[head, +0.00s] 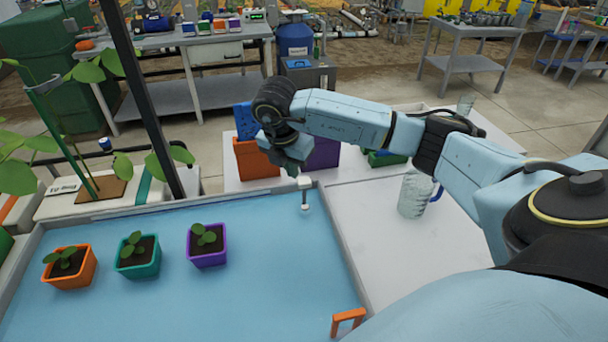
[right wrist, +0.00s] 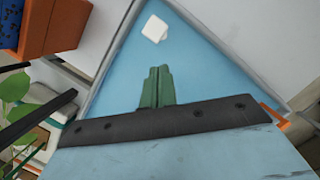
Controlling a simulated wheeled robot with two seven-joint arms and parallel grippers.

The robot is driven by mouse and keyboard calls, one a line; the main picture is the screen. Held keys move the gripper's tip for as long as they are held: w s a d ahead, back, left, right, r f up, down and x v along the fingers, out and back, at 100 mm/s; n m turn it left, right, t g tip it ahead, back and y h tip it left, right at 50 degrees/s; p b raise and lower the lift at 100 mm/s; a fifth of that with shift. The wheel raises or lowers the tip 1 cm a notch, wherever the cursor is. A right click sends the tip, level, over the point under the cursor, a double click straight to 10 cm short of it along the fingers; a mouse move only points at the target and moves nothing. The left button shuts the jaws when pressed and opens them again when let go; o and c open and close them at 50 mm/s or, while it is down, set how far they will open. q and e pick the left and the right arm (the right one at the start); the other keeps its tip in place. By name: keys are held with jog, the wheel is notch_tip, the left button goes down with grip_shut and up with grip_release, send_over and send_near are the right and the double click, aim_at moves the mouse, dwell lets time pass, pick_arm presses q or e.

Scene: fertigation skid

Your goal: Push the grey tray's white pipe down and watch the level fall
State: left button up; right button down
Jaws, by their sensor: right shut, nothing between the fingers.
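The grey tray (head: 352,262) holds a flat blue sheet of water. The white pipe (head: 304,184) stands upright in the tray's far right corner, its pale top above the water. It also shows as a white square end in the right wrist view (right wrist: 154,29). My right gripper (head: 293,168) is above and just left of the pipe's top in the head view; whether they touch I cannot tell. Its green fingers (right wrist: 157,86) are shut together and empty, and appear apart from the pipe in the wrist view. My left gripper is not in view.
Orange (head: 71,267), teal (head: 138,256) and purple (head: 207,245) seedling pots stand in the tray. An orange handle (head: 347,320) is at its near right. A clear jug (head: 415,194) stands on the white top to the right. Orange and purple boxes stand behind the gripper.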

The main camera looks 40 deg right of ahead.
jog(key=v, duration=0.6)
jog(key=shift+a+r, duration=0.25)
jog(key=shift+r, duration=0.05)
jog(key=shift+s, duration=0.1)
